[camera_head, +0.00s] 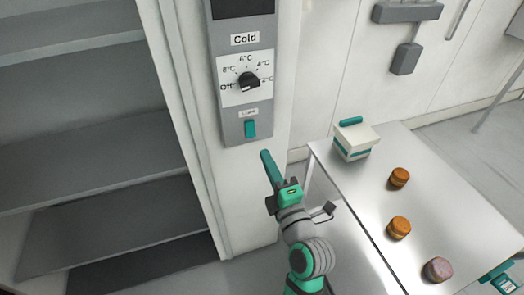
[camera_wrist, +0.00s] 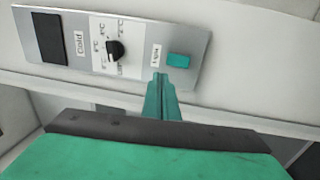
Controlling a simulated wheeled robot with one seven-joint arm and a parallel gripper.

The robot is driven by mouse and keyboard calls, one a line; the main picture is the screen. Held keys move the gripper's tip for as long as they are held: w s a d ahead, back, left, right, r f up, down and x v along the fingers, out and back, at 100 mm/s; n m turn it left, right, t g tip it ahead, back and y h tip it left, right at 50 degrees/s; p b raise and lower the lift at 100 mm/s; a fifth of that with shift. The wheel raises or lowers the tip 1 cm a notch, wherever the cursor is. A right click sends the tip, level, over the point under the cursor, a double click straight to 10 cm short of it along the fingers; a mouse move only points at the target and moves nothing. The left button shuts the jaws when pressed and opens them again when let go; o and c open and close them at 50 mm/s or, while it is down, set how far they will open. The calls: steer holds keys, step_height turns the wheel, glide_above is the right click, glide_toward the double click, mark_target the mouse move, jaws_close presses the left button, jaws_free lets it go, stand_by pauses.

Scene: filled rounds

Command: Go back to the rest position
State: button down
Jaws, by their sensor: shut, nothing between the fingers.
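My gripper (camera_head: 267,160) is raised in front of the cold-room wall, with its teal fingers shut and nothing between them. In the wrist view the shut fingertips (camera_wrist: 160,78) point at the grey control panel, just below and beside the teal light switch (camera_wrist: 179,60). I cannot tell whether they touch the panel. In the head view the light switch (camera_head: 250,129) sits above and left of the fingertips. The black dial (camera_head: 249,80) is higher on the same panel, under the "Cold" label; it also shows in the wrist view (camera_wrist: 115,49).
Open grey shelves (camera_head: 90,145) stand to the left. A metal table (camera_head: 440,198) at the right bears a white and teal box (camera_head: 355,140) and three round lidded or filled pieces (camera_head: 399,177). A grey wall fixture (camera_head: 407,12) hangs above the table. A teal device (camera_head: 501,283) is at the lower right.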

steer(key=shift+s+d+r, duration=0.1)
steer(key=shift+s+d, duration=0.05)
steer(key=shift+s, duration=0.35)
steer(key=s+d+f+m+g+h, duration=0.1)
steer(key=s+f+m+h, duration=0.2)
steer(key=s+f+m, duration=0.55)
steer(key=s+f+m+h, duration=0.3)
steer(key=s+f+m, duration=0.25)
steer(key=f, duration=0.55)
steer(key=s+a+f+m, duration=0.1)
steer(key=s+m, duration=0.3)
steer(key=s, duration=0.6)
steer(key=s+a+f+m+g, duration=0.1)
steer(key=s+m, duration=0.3)
steer(key=s, duration=0.7)
steer(key=shift+s+a+f+g+h, duration=0.2)
steer(key=shift+f+g+h, duration=0.1)
steer(key=shift+f, duration=0.35)
